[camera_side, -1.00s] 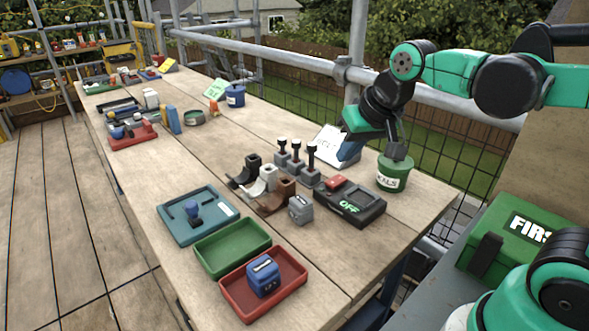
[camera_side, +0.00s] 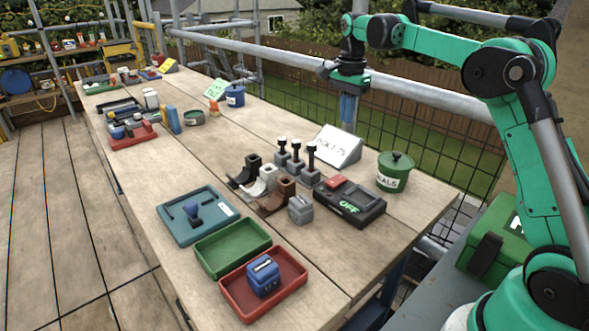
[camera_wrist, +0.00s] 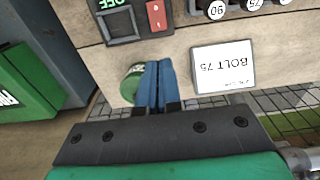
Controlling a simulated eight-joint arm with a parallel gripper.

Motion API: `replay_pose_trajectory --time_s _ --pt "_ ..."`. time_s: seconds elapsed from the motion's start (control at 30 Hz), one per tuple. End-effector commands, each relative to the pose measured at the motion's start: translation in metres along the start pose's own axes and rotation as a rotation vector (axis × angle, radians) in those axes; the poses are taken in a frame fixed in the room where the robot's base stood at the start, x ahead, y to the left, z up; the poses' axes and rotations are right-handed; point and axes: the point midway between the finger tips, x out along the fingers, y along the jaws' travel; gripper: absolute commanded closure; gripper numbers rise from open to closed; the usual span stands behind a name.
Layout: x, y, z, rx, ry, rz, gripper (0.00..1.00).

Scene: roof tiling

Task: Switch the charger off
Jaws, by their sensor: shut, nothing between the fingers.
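The charger (camera_side: 370,208) is a black box on the right part of the bench, with a dark screen and "OFF" in green letters. Its red switch (camera_side: 335,182) is on the back left of its top. In the wrist view the charger (camera_wrist: 120,27) is partly cut off at the top edge, with the red switch (camera_wrist: 155,15) showing. My gripper (camera_side: 347,121) is raised behind the card stand, apart from the charger. Its blue fingers (camera_wrist: 158,64) are shut together and empty in the wrist view, pointing down towards the bench.
A green lidded pot (camera_side: 392,178) stands right of the charger. Green (camera_side: 232,262) and red trays (camera_side: 236,300) lie in front.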

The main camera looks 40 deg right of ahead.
Motion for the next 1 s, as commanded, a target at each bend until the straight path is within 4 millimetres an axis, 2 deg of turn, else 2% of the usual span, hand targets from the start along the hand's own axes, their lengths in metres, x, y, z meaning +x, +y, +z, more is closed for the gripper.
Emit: replay_pose_trajectory --time_s 0.37,0.53,0.67,1.0 --pt "0.001 0.0 -0.001 0.008 -0.001 0.003 1.0" --pt "0.012 -0.001 -0.001 0.007 -0.001 0.003 1.0" --pt "0.033 0.0 -0.001 0.007 -0.001 0.003 1.0" --pt "0.105 0.0 -0.001 0.007 -0.001 0.003 1.0"
